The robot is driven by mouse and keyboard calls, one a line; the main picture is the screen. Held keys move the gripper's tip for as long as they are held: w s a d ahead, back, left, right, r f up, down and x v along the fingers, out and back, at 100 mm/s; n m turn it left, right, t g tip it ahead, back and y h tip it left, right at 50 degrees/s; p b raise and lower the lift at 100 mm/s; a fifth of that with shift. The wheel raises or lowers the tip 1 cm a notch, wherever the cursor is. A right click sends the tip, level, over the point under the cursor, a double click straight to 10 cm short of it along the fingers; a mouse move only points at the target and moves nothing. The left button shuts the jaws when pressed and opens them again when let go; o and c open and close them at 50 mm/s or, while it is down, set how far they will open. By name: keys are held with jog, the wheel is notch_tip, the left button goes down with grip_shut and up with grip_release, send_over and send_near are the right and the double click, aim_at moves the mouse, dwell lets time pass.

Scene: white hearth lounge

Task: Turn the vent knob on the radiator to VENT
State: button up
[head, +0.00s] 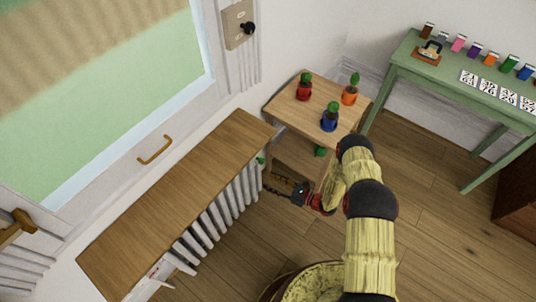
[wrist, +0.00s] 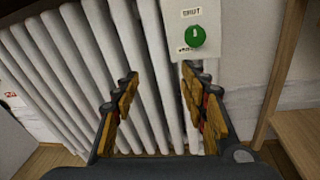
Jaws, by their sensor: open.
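The vent knob (wrist: 193,37) is a round green knob on a white plate at the radiator's right end. Its white mark stands upright, towards the SHUT label (wrist: 191,12) above it. A second label (wrist: 185,50) at its lower left is partly covered and hard to read. In the head view the knob (head: 260,160) is a small green spot on the end of the white radiator (head: 238,196). My gripper (wrist: 160,80) is open and empty, its fingers apart in front of the radiator ribs, below and left of the knob and not around it. In the head view my gripper (head: 280,188) is near the radiator's end.
A wooden shelf (head: 190,190) tops the radiator. A small wooden table (head: 310,122) with red, blue and orange potted cacti stands close to the right of the knob. A green table (head: 440,80) with cards and coloured items is at the far right. Wooden floor between is clear.

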aim_at(263, 162)
jog(key=w+d+r+m+t, duration=0.2)
jog(key=w+t, duration=0.1)
jog(key=w, duration=0.2)
jog(key=shift+g+h, duration=0.3)
jog(key=b+x, duration=0.1)
jog(key=x, duration=0.2)
jog(key=b+x, duration=0.1)
jog(key=x, duration=0.3)
jog(key=shift+w+a+r, duration=0.1)
jog(key=shift+a+r, duration=0.05)
jog(key=shift+r, duration=0.05)
jog(key=c, duration=0.4)
jog(key=c, duration=0.7)
grip_shut()
